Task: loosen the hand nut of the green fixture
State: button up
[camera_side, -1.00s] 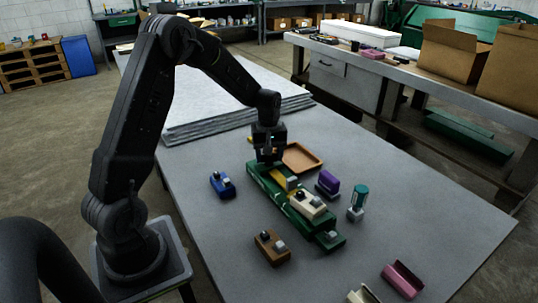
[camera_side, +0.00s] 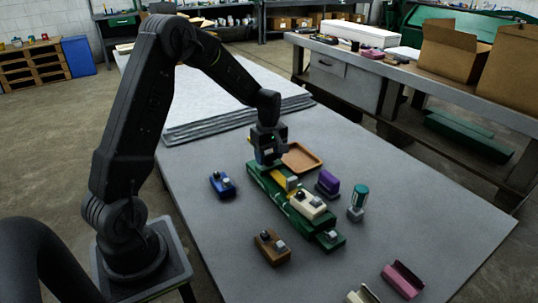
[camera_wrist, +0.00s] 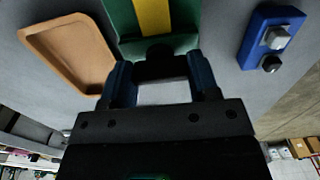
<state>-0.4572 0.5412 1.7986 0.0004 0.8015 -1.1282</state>
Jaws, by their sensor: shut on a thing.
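The green fixture (camera_side: 283,203) is a long green body with a yellow strip, lying on the grey table; its end also shows in the wrist view (camera_wrist: 184,18). A cream block (camera_side: 309,206) with a dark knob sits on it. My gripper (camera_side: 267,164) is down at the fixture's far end. In the wrist view my gripper (camera_wrist: 161,82) has its fingers shut on a dark hand nut (camera_wrist: 162,62) at that end face. The nut is mostly hidden by the fingers in the side view.
A tan tray (camera_side: 303,157) lies close beside the gripper. A blue block (camera_side: 222,185), a brown block (camera_side: 271,248), a purple block (camera_side: 328,182) and a teal-topped piece (camera_side: 358,200) stand around the fixture. Pink and cream pieces lie at the near edge. Grey sheets (camera_side: 215,121) are stacked behind.

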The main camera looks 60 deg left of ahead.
aim_at(269, 154)
jog(key=o, duration=0.9)
jog(key=shift+r, duration=0.1)
notch_tip(269, 154, up, 14)
jog(key=shift+f, duration=0.15)
